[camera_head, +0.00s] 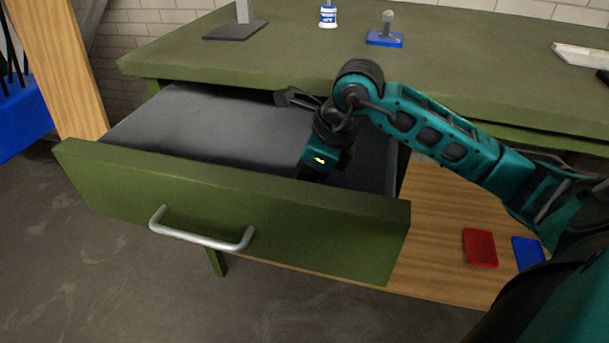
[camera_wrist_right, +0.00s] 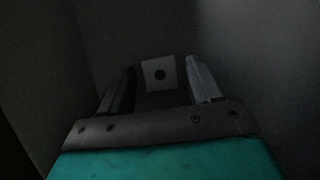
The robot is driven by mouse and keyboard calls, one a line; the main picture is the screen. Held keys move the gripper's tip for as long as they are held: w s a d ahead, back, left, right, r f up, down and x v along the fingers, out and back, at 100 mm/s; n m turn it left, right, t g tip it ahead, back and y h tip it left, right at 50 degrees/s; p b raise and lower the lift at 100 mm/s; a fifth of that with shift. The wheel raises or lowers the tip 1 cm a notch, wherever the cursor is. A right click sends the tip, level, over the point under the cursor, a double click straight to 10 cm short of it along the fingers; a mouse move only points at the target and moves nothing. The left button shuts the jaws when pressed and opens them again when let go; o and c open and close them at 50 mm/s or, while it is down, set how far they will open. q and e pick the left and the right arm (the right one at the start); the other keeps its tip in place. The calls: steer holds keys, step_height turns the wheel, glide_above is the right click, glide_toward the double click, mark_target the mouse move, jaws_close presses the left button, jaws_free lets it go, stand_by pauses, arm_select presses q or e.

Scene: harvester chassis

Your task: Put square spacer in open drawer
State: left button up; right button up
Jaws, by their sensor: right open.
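The green drawer (camera_head: 210,205) with a silver handle is pulled open under the table. My right arm reaches down into it, and my right gripper (camera_head: 313,174) is low inside near the drawer's right front part, its fingertips hidden by the drawer front. The right wrist view shows my right gripper (camera_wrist_right: 163,80) open, with dark drawer walls around it. The square spacer (camera_wrist_right: 159,73), pale with a dark round hole, lies on the dark drawer floor beyond and between the two fingers. It looks apart from both. The spacer is hidden in the head view. My left gripper is out of view.
The green tabletop (camera_head: 450,75) above holds a white and blue bottle (camera_head: 328,17), a blue-based stand (camera_head: 385,37) and a dark plate with a post (camera_head: 236,30). Red (camera_head: 480,247) and blue (camera_head: 528,252) pieces lie on the wooden shelf at lower right. The drawer's left side is empty.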

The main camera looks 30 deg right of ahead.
steer(key=p+v, duration=0.2)
steer(key=v, duration=1)
